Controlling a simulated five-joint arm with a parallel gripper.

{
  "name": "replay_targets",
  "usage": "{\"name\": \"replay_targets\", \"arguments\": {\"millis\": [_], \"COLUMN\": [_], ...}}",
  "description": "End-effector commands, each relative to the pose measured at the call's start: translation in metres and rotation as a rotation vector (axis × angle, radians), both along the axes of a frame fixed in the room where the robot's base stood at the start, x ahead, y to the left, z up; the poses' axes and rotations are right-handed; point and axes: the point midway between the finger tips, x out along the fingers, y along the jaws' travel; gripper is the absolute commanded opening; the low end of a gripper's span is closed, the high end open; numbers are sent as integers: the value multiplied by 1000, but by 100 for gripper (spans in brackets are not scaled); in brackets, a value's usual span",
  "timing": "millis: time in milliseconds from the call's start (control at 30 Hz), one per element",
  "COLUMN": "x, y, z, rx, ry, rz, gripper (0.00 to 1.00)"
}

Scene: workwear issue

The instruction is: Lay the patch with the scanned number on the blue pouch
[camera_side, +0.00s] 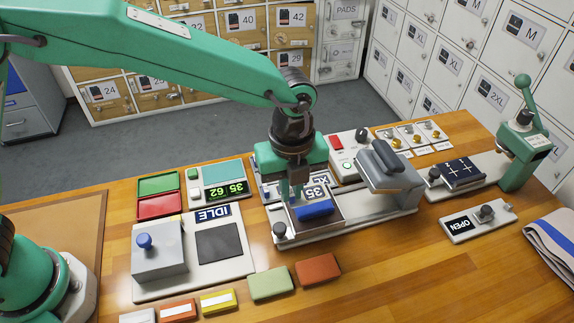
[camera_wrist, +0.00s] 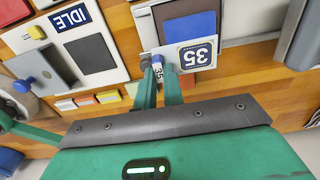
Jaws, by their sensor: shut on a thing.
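The blue pouch (camera_side: 316,211) lies in a metal tray (camera_side: 330,226) on the bench; its blue face also shows in the wrist view (camera_wrist: 190,32). My gripper (camera_side: 292,196) is over the tray's left part, close beside the pouch. Whether the held patch touches anything is unclear.
A press with a grey head (camera_side: 388,162) stands right of the tray. A panel reading IDLE (camera_side: 212,214) is at left, with a blue knob (camera_side: 144,241). Coloured blocks (camera_side: 270,283) lie along the front. An OPEN sign (camera_side: 458,224) and folded cloth (camera_side: 552,242) are at right.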

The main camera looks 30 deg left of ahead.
Motion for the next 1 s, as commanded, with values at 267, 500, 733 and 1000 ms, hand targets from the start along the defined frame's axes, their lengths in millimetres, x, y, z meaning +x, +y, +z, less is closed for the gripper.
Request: {"name": "replay_targets", "arguments": {"millis": [267, 500, 733, 1000], "x": [15, 15, 14, 15], "y": [5, 5, 6, 5], "z": [-9, -17, -42, -49], "rx": [-1, 1, 2, -1], "ry": [-1, 1, 2, -1], "rz": [0, 0, 0, 0], "gripper": [0, 0, 0, 0]}}
